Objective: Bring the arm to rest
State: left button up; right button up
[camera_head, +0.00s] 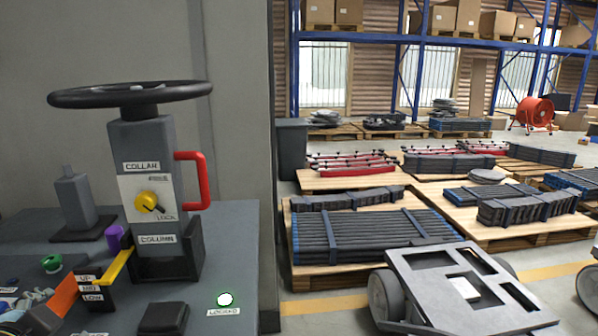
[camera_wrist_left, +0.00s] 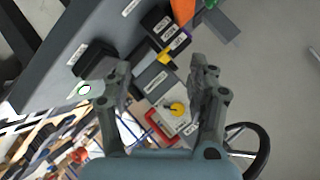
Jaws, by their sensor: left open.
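My left gripper (camera_wrist_left: 160,76) shows in the left wrist view with its two fingers apart and nothing between them. Beyond the fingers are the grey column (camera_head: 149,205) with its black wheel (camera_head: 130,94), red handle (camera_head: 204,180) and yellow knob (camera_head: 150,202). In the wrist view the yellow knob (camera_wrist_left: 177,108) and red handle (camera_wrist_left: 160,126) lie behind the gap between the fingers, apart from them. Neither arm shows in the head view. My right gripper is in neither view.
The grey bench (camera_head: 235,250) bears a lit lamp (camera_head: 225,299) labelled LOCKED, a black block (camera_head: 163,318), a yellow lever (camera_head: 117,266) at a HIGH/MID/LOW post, and an orange piece (camera_head: 63,297). A wheeled cart (camera_head: 450,285) and loaded pallets stand to the right.

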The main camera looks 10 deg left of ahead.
pick_arm(q)
jog(key=s+d+f+n+g+h, duration=0.2)
jog(key=s+d+f+g+h, duration=0.1)
jog(key=s+d, duration=0.3)
jog(key=s+d+f+n+g+h, duration=0.1)
jog(key=s+d+f+g+h, duration=0.15)
jog(key=s, duration=0.45)
notch_tip(320, 180, down, 28)
jog(key=s+a+r+g+b, duration=0.1)
jog(key=s+a+g+b, duration=0.1)
jog(key=s, duration=0.1)
jog(key=s+a+f+g, duration=0.1)
jog(key=s+f, duration=1.5)
jog(key=s, duration=0.1)
jog(key=shift+s+f+n+b, duration=0.25)
jog(key=shift+f+n+b, duration=0.1)
jog(key=shift+n+b, duration=0.05)
jog(key=shift+g, duration=0.25)
